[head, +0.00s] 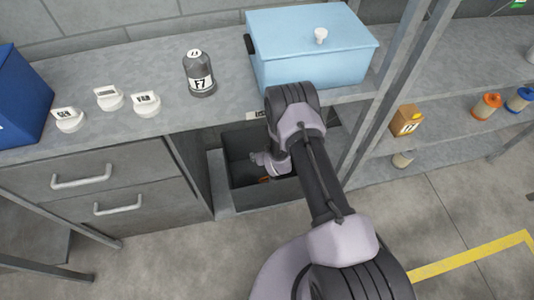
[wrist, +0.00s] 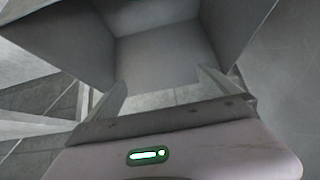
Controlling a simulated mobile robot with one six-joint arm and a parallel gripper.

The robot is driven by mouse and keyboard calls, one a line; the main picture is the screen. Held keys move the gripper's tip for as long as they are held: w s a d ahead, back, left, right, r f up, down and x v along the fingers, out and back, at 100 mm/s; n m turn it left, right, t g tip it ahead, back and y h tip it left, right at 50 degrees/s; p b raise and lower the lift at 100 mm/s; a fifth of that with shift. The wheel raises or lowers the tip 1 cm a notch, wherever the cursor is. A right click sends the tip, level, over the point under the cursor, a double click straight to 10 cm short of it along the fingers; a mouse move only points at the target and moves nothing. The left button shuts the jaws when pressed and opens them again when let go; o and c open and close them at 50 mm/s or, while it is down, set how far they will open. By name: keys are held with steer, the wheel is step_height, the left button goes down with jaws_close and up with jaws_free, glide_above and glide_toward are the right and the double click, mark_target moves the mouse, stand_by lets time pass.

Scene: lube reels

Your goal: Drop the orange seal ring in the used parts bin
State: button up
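The used parts bin (head: 240,160) is a dark open box below the bench in the head view. It also shows in the wrist view (wrist: 230,25), where the visible inside looks empty. My gripper (wrist: 163,84) has its two fingers spread apart, with nothing visible between them. In the head view my gripper (head: 268,165) is over or within the bin's opening, and its fingertips are hard to make out. A small orange patch, perhaps the orange seal ring (head: 265,179), shows just below my gripper. I cannot tell what it rests on. No orange shows in the wrist view.
A light blue box (head: 315,55), a dark F7 canister (head: 200,75) and white labelled caps (head: 108,97) stand on the bench above. A dark blue container (head: 20,100) is at left.

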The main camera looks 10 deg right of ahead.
steer(key=p+v, duration=0.7)
steer(key=v, duration=1)
steer(key=shift+r+p, duration=0.2)
steer(key=shift+p, duration=0.15)
steer(key=shift+s, duration=0.15)
